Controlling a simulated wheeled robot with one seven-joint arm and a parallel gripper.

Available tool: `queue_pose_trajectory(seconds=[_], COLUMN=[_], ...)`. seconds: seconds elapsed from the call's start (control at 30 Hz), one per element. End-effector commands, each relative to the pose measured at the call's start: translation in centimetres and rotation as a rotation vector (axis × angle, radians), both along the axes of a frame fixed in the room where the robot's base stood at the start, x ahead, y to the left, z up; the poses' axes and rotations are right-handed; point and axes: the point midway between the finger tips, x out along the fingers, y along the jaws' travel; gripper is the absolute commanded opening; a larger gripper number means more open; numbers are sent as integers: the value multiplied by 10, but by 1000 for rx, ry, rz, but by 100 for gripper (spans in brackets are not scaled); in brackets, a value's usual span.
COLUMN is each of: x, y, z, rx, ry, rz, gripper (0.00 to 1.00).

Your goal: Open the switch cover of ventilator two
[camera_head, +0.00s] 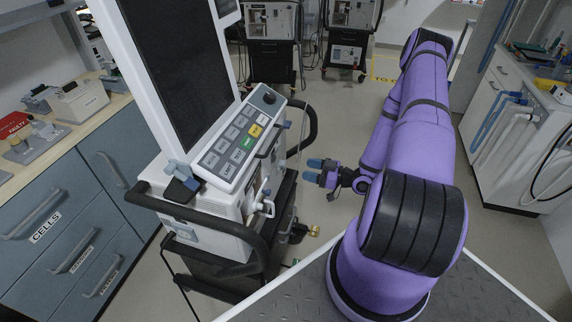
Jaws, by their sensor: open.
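A ventilator (215,224) stands close on the left, with a tall dark screen (178,62), a sloping button panel (240,138) and black rails. I cannot read a number on it, so I cannot tell whether it is ventilator two. White fittings (262,206) show on its right side; I cannot make out a switch cover among them. My gripper (312,170), with blue fingertips, is open and empty. In the picture it is just right of the ventilator's side and rail, apart from it. My purple arm reaches in from the right.
Two more ventilators (271,62) (347,52) stand at the back. Blue drawers (60,225) with a wooden counter line the left. A white cabinet (520,150) with hanging hoses is on the right. A black rail (308,122) juts out near my gripper. Open floor (340,110) lies beyond.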

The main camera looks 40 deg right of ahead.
Motion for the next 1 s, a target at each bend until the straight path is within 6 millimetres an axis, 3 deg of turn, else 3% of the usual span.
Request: queue_pose_trajectory(seconds=[0.3,0.5,0.93,0.97,1.0], x=[45,65,73,73,73], y=[35,49,55,55,55], z=[0,0,0,0,0], rx=[1,-1,-1,-1,-1], ry=[1,1,1,1,1], rz=[3,2,0,0,0], gripper=[55,55,55,53,44])
